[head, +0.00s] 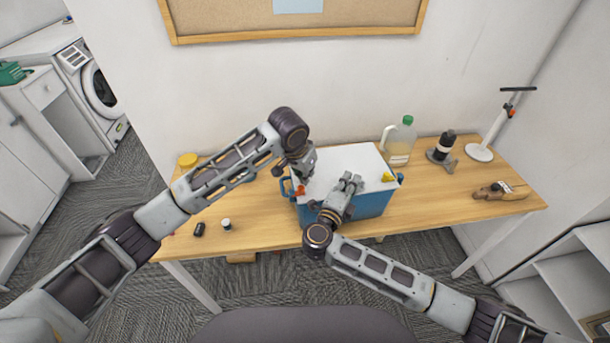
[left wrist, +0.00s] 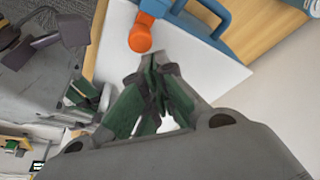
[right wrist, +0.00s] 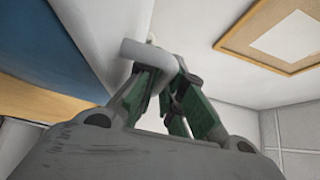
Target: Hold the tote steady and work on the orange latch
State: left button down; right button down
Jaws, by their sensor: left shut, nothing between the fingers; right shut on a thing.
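The tote (head: 368,206) is blue with a white lid (head: 350,158) and stands on the wooden table. The orange latch (head: 300,190) is at the lid's left edge; it shows large in the left wrist view (left wrist: 141,36), beside a blue tote handle (left wrist: 207,14). My left gripper (head: 310,172) is shut and empty above the lid, with its fingertips close to the latch; I cannot tell if they touch. My right gripper (head: 351,181) is shut on a pale grey handle (right wrist: 148,54) at the lid. A yellow latch (head: 388,177) is at the lid's right side.
A jug with a green cap (head: 399,145), a dark bottle (head: 445,146), a white stand (head: 480,152) and a wooden plane (head: 500,191) are on the right. A yellow lid (head: 188,159) and small dark and white items (head: 226,224) lie on the left. The table's front left is mostly free.

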pick_arm(q)
jog(key=shift+w+d+r, duration=0.1)
jog(key=shift+w+d, duration=0.4)
jog(key=shift+w, duration=0.2)
jog(key=shift+w+d, duration=0.5)
jog(key=shift+w, duration=0.2)
pick_arm(e)
jog(key=shift+f, duration=0.2)
pick_arm(q)
jog(key=v, duration=1)
pick_arm(e)
jog(key=c, duration=1.5)
grip_release()
jog(key=shift+r, duration=0.1)
pick_arm(q)
jog(key=shift+s, duration=0.1)
pick_arm(e)
jog(key=shift+o, duration=0.2)
jog(key=shift+s, duration=0.1)
jog(key=shift+a, duration=0.1)
jog(key=shift+v, duration=0.8)
jog(key=v, duration=1)
jog(key=shift+s+r, duration=0.1)
jog(key=shift+s, duration=0.05)
